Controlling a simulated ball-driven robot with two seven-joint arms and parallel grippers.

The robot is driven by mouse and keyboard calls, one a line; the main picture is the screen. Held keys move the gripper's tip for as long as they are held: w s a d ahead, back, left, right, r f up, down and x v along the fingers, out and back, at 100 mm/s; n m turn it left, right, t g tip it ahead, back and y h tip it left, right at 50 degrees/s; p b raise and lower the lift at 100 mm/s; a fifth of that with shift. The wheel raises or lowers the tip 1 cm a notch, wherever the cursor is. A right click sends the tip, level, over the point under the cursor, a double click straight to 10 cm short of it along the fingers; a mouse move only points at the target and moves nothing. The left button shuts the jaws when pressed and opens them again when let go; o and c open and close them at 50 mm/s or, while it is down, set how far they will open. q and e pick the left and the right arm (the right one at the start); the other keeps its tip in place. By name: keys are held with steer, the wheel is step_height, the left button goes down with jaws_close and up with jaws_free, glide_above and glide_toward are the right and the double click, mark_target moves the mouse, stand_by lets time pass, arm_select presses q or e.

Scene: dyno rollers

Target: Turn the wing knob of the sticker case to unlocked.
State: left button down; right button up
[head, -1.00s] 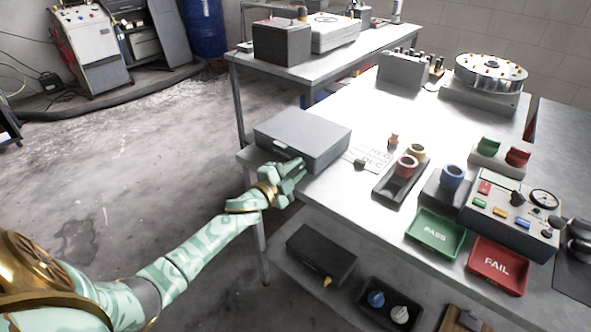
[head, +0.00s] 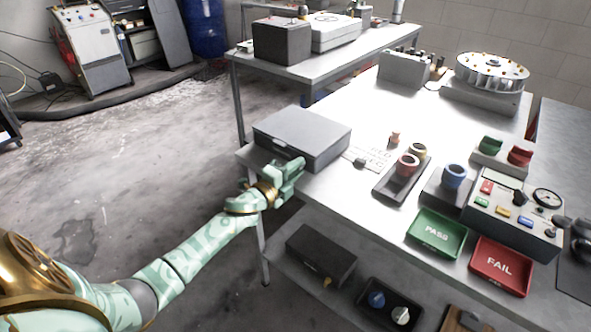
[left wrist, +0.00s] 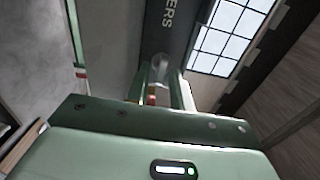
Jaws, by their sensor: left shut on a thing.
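The sticker case is a grey, flat-lidded box (head: 300,137) at the near left corner of the table, its lid down. My left gripper (head: 290,170) is at the case's front face. In the left wrist view, its fingers (left wrist: 161,82) are shut on a small pale piece at a dark face lettered "ERS" (left wrist: 170,20). I take this piece to be the wing knob (left wrist: 158,67). The fingers hide most of it, so its lock position cannot be read. In the head view the knob is hidden behind the gripper. My right gripper is not in view.
A printed sheet (head: 368,156) lies right of the case. Beyond it are a dark tray (head: 390,190) with rollers, a green PASS tray (head: 436,234), a red FAIL tray (head: 500,265) and a control box (head: 512,222). The floor left of the table is clear.

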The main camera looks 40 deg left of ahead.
arm_select(q)
steer(key=shift+f, duration=0.15)
steer(key=c, duration=1.5)
jaws_free()
steer(key=shift+c, duration=0.2)
